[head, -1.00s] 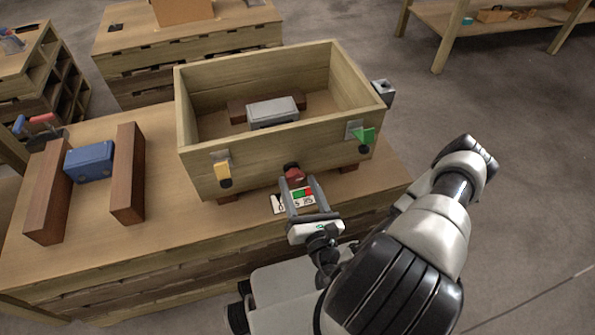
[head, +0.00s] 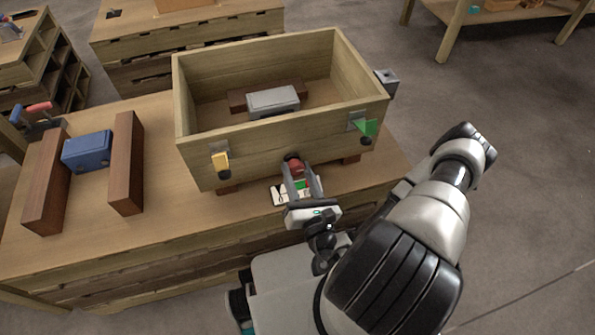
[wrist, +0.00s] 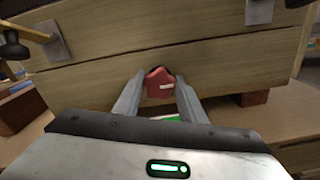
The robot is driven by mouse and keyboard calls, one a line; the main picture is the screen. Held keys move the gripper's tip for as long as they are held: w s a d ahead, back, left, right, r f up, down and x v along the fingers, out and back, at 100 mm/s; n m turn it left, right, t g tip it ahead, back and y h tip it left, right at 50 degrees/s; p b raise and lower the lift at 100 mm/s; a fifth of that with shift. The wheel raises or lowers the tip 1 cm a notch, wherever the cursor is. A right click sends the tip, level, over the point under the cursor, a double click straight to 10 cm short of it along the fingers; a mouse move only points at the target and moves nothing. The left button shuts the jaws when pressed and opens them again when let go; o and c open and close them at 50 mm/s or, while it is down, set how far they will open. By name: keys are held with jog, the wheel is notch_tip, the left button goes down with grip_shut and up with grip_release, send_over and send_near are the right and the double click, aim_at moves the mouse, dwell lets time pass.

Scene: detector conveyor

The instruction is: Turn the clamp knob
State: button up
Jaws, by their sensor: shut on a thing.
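The red clamp knob (head: 295,167) sits low on the front wall of the wooden crate (head: 270,165). It also shows in the wrist view (wrist: 159,84), with a small pale mark on its face. My gripper (head: 299,180) reaches it from the front, and its fingers are closed on the two sides of the knob. In the wrist view the fingertips (wrist: 160,88) flank the knob. A card with green and red patches (head: 284,193) lies on the bench below, partly hidden by my gripper.
A yellow tab (head: 221,162) and a green tab (head: 365,127) stick out from the crate front on either side. A grey block (head: 272,101) lies inside the crate. At left, a blue block (head: 87,151) sits between two brown bars (head: 127,165).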

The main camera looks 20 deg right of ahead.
jog(key=shift+m, duration=0.3)
jog(key=m+p, duration=0.2)
jog(key=shift+r+m, duration=0.1)
jog(key=shift+m, duration=0.3)
jog(key=m+p, duration=0.2)
jog(key=m, duration=0.2)
jog(key=shift+d+m, duration=0.15)
jog(key=shift+m, duration=0.15)
jog(key=m, duration=0.4)
jog(key=shift+f+p, duration=0.3)
jog(key=shift+p, duration=0.05)
jog(key=m, duration=0.4)
jog(key=shift+m, duration=0.3)
jog(key=o, duration=1.1)
jog(key=shift+w, duration=0.1)
jog(key=shift+c, duration=0.2)
jog(key=shift+f, duration=0.1)
